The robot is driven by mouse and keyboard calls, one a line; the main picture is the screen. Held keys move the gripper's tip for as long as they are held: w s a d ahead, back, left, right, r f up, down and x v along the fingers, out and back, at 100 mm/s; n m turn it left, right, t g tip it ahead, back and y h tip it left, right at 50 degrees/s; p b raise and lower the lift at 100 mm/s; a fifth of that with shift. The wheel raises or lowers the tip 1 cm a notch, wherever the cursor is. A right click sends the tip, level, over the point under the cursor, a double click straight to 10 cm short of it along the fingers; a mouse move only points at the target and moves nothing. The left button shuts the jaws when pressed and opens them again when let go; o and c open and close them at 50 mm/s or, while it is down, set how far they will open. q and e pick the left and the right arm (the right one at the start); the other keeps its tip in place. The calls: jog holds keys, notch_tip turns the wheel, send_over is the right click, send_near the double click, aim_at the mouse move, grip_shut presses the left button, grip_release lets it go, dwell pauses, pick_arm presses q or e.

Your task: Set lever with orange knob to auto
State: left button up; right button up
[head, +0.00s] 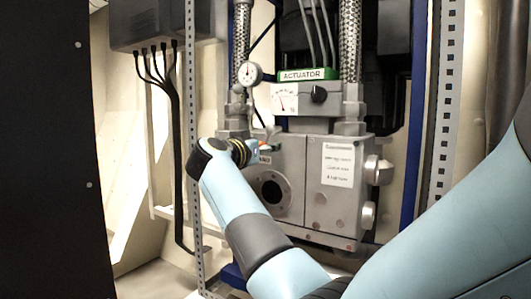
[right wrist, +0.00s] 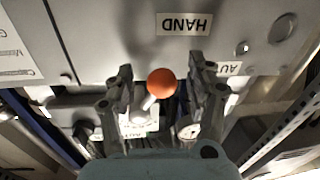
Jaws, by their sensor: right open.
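The lever's orange knob (right wrist: 162,81) shows in the right wrist view, with its pale shaft (right wrist: 149,102) running down and left from it. My right gripper (right wrist: 161,76) is open, with one finger on each side of the knob and gaps visible between. In the head view my right gripper (head: 265,141) is at the upper left of the grey actuator housing (head: 287,160), and a little orange shows there. My left gripper is not in view.
A pressure gauge (head: 247,72) and a green ACTUATOR sign (head: 303,74) with a black dial (head: 319,94) are above the housing. Round knobs (head: 378,170) stick out on its right side. A perforated metal post (head: 193,130) stands close at the left.

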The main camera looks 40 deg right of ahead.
grip_shut()
dwell(0.5)
